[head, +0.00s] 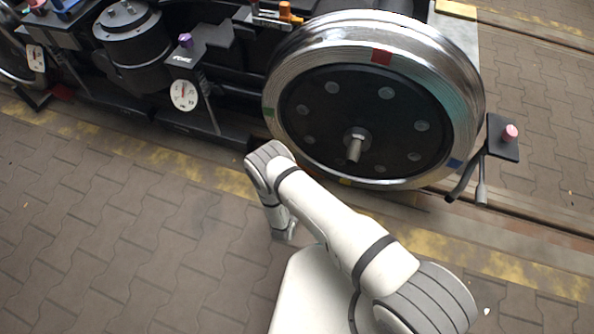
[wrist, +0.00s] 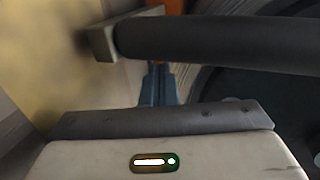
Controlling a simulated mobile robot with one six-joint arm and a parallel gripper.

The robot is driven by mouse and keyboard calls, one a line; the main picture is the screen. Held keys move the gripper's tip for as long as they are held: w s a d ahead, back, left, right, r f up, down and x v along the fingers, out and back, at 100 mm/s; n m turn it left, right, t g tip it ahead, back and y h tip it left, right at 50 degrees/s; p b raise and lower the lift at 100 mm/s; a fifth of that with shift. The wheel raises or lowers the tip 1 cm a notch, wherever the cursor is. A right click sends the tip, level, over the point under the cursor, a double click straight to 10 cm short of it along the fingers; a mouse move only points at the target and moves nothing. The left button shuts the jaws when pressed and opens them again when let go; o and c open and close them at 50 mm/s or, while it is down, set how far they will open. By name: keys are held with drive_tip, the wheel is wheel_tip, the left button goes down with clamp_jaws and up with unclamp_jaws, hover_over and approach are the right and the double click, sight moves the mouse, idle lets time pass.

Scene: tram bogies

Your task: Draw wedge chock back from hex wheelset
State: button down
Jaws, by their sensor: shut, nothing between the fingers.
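The large steel wheel (head: 440,110) of a wheelset stands at upper centre in the head view, with a hex nut and stub (head: 355,145) at its hub. Part of a dark round face (wrist: 275,115) shows at the right of the wrist view. My gripper (wrist: 158,85) is shut and empty, its blue-grey fingers pointing at a dark round bar (wrist: 215,42). The bar crosses above the fingertips and ends in a grey block (wrist: 103,42). An orange piece (wrist: 170,6) shows behind it. I cannot tell whether these belong to the wedge chock. My fingers are not clear in the head view.
A dial gauge (head: 184,95) and a black cylinder (head: 133,45) are on the bogie frame at left. A bracket with a pink knob (head: 510,132) and a lever stands right of the wheel. Paving (head: 100,220) in front is clear.

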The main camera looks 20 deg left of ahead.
drive_tip(key=shift+a, duration=0.1)
drive_tip(key=shift+w+a+b, duration=0.2)
drive_tip(key=shift+a+b, duration=0.75)
drive_tip(key=shift+a, duration=1.05)
drive_tip(key=shift+w+a+b, duration=0.1)
drive_tip(key=shift+a+b, duration=0.8)
drive_tip(key=shift+a, duration=1.05)
drive_tip(key=shift+a, duration=0.2)
drive_tip(key=shift+s+d+p, duration=0.15)
drive_tip(key=shift+d+p, duration=0.55)
drive_tip(key=shift+d, duration=1.05)
drive_tip(key=shift+s+d+p, duration=0.1)
drive_tip(key=shift+d+p, duration=0.6)
drive_tip(key=shift+d, duration=1)
